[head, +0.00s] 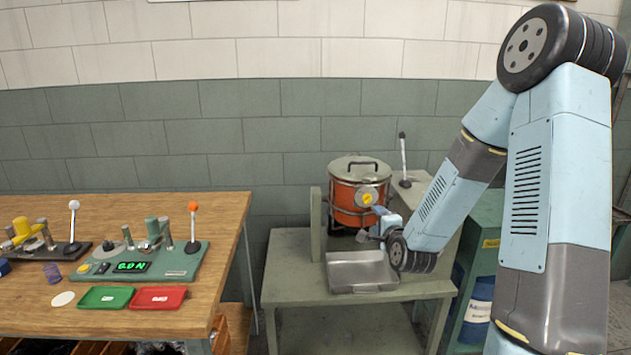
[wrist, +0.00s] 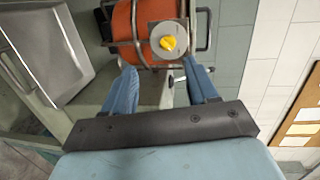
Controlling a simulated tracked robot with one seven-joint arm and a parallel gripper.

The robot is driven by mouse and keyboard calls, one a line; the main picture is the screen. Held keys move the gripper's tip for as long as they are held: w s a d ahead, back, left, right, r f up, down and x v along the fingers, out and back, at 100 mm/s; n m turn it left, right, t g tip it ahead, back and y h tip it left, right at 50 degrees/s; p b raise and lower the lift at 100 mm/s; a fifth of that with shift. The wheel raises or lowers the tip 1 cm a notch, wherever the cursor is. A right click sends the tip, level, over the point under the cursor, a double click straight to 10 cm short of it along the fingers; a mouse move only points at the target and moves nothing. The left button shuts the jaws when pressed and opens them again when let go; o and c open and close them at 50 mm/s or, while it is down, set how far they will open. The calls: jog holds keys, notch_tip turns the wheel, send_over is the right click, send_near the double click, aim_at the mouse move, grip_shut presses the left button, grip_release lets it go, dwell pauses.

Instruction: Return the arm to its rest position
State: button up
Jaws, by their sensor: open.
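My arm (head: 545,180) is light blue and dark grey and reaches from the right side of the head view down to the orange pot. My gripper (head: 368,222) is in front of the pot, above the metal tray. In the wrist view my gripper (wrist: 163,82) has its two blue fingers apart, with nothing between them. The orange pot (head: 345,200) has a lid with a black handle. A grey round plate with a yellow knob (wrist: 169,43) is on its front, just beyond the fingertips. I cannot tell whether a finger touches it.
A metal tray (head: 360,270) sits on the grey-green stand (head: 290,265) under my gripper. A lever (head: 403,160) stands behind the pot. A wooden bench (head: 150,220) at left holds a green tester (head: 140,262), a green tray (head: 104,297) and a red tray (head: 158,298). A green cabinet (head: 487,235) is at right.

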jog(key=s+r+n+g+h, duration=0.2)
jog(key=s+r+n+g, duration=0.4)
jog(key=s+r+n, duration=0.5)
jog(key=s+r+n+g, duration=0.2)
jog(key=s+r, duration=0.2)
jog(key=s, duration=0.8)
jog(key=s+r+n+g, duration=0.2)
jog(key=s+r+n, duration=0.1)
jog(key=s, duration=0.9)
jog(key=shift+d+r+g, duration=0.25)
jog(key=shift+r+g, duration=0.15)
jog(key=shift+r, duration=0.1)
